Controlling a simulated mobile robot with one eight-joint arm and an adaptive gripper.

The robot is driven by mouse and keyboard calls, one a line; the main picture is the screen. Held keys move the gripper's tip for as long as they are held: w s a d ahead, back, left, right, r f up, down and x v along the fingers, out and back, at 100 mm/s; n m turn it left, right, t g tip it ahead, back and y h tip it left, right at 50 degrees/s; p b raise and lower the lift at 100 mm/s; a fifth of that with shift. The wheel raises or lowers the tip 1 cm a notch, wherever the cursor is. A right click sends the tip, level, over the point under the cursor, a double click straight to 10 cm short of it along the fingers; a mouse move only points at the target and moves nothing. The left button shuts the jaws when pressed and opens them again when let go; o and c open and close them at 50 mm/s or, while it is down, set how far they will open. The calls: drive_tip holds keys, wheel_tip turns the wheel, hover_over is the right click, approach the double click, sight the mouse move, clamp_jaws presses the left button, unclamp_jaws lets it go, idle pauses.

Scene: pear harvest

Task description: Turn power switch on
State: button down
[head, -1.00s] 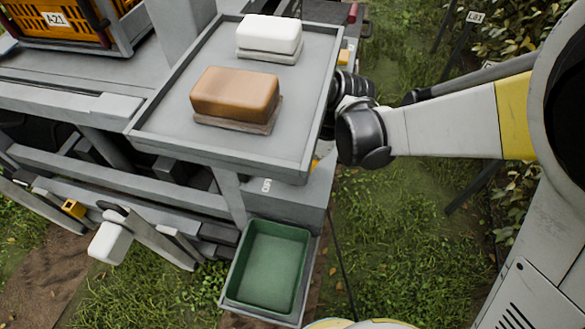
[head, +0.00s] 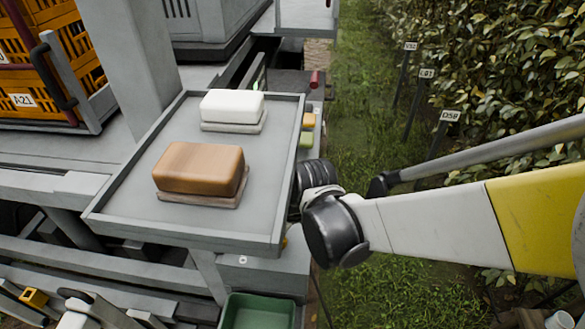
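I cannot make out a power switch for certain in the head view. A grey machine frame carries a grey tray (head: 120,205) on its near side. My arm comes in from the right, and its black wrist joints end at the tray's right edge. My gripper itself does not show; the tray's edge may hide it. I cannot tell what these are.
On the tray lie a brown block (head: 198,168) and a white block (head: 232,106), each on a base. A green bin (head: 255,312) is below. An orange crate (head: 20,50) stands at left. Grass (head: 345,100) and a hedge with marker posts (head: 445,130) are at right.

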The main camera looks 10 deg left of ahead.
drive_tip(key=shift+m, duration=0.3)
drive_tip(key=c, duration=1.3)
unclamp_jaws()
drive_tip(key=shift+c, duration=0.2)
drive_tip(key=v, duration=1.2)
